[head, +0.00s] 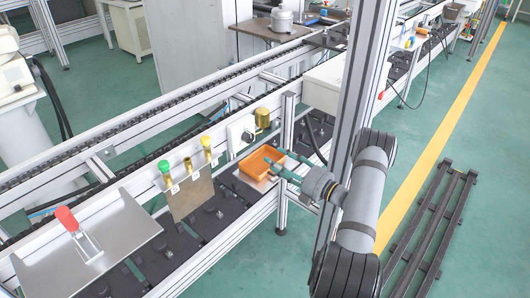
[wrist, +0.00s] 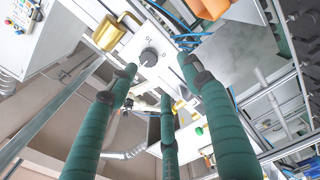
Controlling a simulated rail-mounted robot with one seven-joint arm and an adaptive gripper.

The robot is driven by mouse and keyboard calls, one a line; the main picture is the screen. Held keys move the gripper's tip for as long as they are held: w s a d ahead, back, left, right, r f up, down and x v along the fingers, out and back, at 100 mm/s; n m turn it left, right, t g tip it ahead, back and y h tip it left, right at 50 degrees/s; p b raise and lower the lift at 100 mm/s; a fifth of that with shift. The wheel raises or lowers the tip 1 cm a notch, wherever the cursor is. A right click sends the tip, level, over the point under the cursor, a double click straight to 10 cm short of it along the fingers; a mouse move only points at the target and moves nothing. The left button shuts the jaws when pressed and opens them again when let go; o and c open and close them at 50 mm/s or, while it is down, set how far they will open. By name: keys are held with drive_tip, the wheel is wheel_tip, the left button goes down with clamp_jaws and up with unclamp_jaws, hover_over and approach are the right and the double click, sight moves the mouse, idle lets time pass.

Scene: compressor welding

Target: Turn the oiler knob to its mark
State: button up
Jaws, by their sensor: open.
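The oiler knob (wrist: 148,57) is a dark round knob on a white panel (wrist: 139,38), in the upper middle of the wrist view. Small dark marks are printed beside it; they are too small to read surely. A brass cup (wrist: 118,32) sits beside the panel. In the head view the white panel (head: 241,132) stands on the rail with the brass cup (head: 262,118) at its right. My gripper (head: 273,163) is over the orange bin, right of and apart from the panel. Its green fingers (wrist: 158,76) are spread and empty, with the knob beyond their tips.
An orange bin (head: 246,172) is close below my fingers. Green and yellow-topped pieces (head: 164,166) stand on a bracket to the left. A red-handled lever (head: 67,219) is on a metal plate (head: 120,236) at lower left.

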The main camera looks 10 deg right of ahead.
wheel_tip(320, 180, down, 3)
drive_tip(key=b, duration=0.3)
drive_tip(key=n+b, duration=0.7)
drive_tip(key=n, duration=0.4)
approach(251, 139)
drive_tip(key=s+r, duration=0.1)
drive_tip(key=w+a+n, duration=0.1)
drive_tip(key=w+n, duration=0.1)
drive_tip(key=n, duration=0.1)
drive_tip(key=w+a+n+p, duration=0.1)
drive_tip(key=w+a+n, duration=0.1)
drive_tip(key=w+n, duration=0.1)
drive_tip(key=w+a+f+n, duration=0.1)
drive_tip(key=w+a+n, duration=0.1)
drive_tip(key=w+n, duration=0.1)
drive_tip(key=shift+w+a, duration=0.25)
drive_tip(key=shift+c, duration=1.3)
